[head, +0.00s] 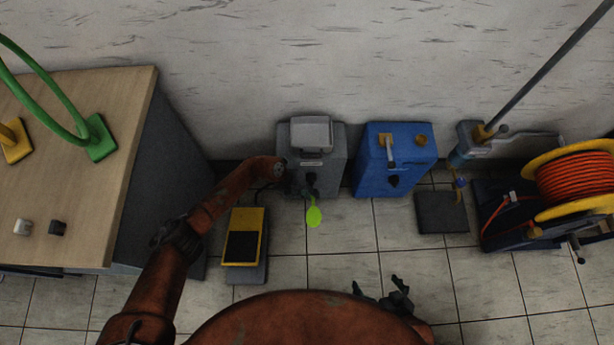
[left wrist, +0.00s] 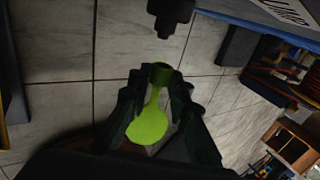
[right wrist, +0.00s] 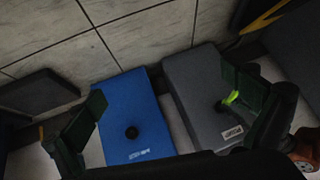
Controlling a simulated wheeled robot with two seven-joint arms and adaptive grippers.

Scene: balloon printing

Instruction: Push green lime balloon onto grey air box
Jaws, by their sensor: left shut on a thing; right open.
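The lime green balloon (head: 314,217) hangs limp in front of the grey air box (head: 333,165). My left gripper (head: 311,190) is shut on its neck. In the left wrist view the balloon (left wrist: 148,126) lies between the fingers (left wrist: 158,85), with its mouth end toward a dark nozzle (left wrist: 171,14). A gap shows between mouth and nozzle there. In the right wrist view a bit of balloon (right wrist: 232,97) shows close to the grey box (right wrist: 195,80), partly hidden by a finger. My right gripper (head: 380,293) is open and empty, nearer than the boxes.
A blue box (head: 370,178) stands just right of the grey one. A yellow and black pedal (head: 243,245) lies on the floor at left. A wooden-topped table (head: 75,180) is further left. A dark floor plate (head: 441,212) and orange cable reel (head: 575,182) are at right.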

